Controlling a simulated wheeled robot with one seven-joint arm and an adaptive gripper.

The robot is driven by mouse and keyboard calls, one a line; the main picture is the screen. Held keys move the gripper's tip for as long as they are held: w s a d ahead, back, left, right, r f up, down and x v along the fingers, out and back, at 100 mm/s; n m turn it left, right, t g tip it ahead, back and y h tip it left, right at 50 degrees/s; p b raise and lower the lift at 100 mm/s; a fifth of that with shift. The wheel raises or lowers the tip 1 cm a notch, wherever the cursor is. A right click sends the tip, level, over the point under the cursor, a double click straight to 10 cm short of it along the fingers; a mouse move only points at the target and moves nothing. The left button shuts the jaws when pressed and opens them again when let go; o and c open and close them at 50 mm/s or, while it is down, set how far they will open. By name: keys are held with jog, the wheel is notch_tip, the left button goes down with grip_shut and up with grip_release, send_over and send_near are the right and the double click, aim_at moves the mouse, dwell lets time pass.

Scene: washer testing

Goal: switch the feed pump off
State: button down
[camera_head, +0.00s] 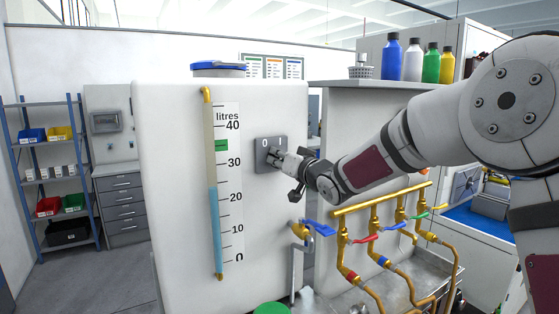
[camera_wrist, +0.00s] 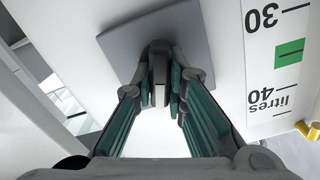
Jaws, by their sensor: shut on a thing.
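The feed pump switch is a grey square plate (camera_head: 261,160) marked 0 and I, on the white tank's front to the right of the gauge. My gripper (camera_head: 276,158) is at the plate, its fingers shut on the switch knob. In the wrist view the grey plate (camera_wrist: 190,30) is behind my fingers (camera_wrist: 160,75), which close around the dark knob (camera_wrist: 159,88). The gauge (camera_head: 212,190) shows blue liquid to a little above 20 litres; a green mark (camera_head: 222,145) is between 30 and 40.
Below my gripper, a brass tap with a blue lever (camera_head: 318,228) sticks out of the tank. Brass pipes with red, blue and green levers (camera_head: 385,205) stand to the right over a metal sink. Bottles (camera_head: 413,62) stand on a shelf behind my arm.

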jog(key=n+b, duration=0.3)
jog(key=n, duration=0.2)
jog(key=shift+a, duration=0.15)
jog(key=shift+s+n+b, duration=0.1)
jog(key=shift+n+b, duration=1.75)
jog(key=shift+n, duration=0.55)
jog(key=c, duration=1.6)
grip_release()
jog(key=shift+s, duration=0.1)
jog(key=v, duration=1.1)
jog(key=shift+s+d, duration=0.25)
jog(key=shift+s, duration=0.05)
